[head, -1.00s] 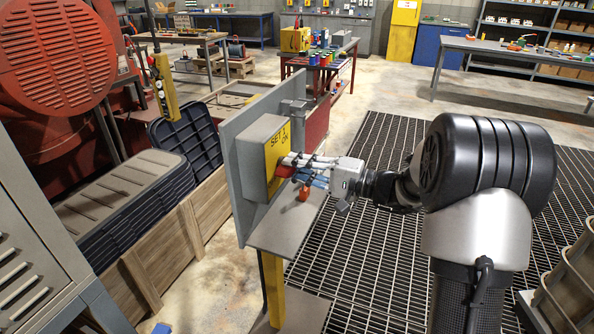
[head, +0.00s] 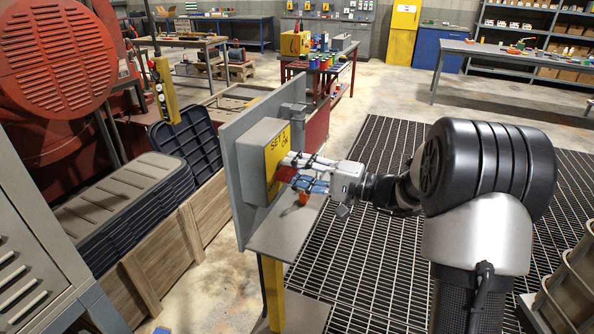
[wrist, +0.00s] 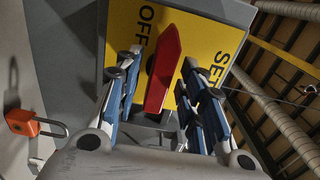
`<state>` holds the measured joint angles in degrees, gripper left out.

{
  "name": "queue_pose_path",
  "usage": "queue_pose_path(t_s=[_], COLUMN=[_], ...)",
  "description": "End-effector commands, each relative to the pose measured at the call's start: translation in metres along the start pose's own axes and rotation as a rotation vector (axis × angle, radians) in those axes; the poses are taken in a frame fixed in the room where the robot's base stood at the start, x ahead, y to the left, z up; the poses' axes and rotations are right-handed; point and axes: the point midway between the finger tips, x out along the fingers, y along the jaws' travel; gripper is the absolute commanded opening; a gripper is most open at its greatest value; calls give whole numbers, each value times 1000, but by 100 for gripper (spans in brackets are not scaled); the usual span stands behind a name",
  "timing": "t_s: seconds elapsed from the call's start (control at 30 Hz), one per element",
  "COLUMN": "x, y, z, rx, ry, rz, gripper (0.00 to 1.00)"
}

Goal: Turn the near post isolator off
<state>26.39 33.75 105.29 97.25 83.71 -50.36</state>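The near post isolator is a grey box (head: 256,150) with a yellow label face (head: 279,145) on a grey back plate. Its red handle (wrist: 164,65) shows in the wrist view, lying along the yellow face with its tapered end up, beside the word OFF. SET is to its right. My gripper (wrist: 162,72) straddles the handle, one finger on each side. Narrow gaps show between fingers and handle, so it looks open. In the head view my gripper (head: 290,170) is at the box face and mostly covers the handle. The handle's lower end is partly hidden.
An orange padlock (wrist: 30,122) lies on the grey shelf (head: 285,228) below the box and shows in the head view (head: 304,198). A yellow post (head: 272,290) carries the plate. Wooden crating with dark trays (head: 125,205) stands left. Grating floor (head: 365,270) is open to the right.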

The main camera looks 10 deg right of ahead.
Motion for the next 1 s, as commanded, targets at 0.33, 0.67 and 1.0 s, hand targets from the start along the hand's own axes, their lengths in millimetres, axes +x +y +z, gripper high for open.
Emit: queue_pose_path(t_s=[0.33, 0.67, 1.0], x=[-4, -64, -115], y=[0, 0, 0], z=[-1, -2, 0], rx=[1, 0, 0], ry=[2, 6, 2], rz=[0, 0, 0], gripper=[38, 38, 38])
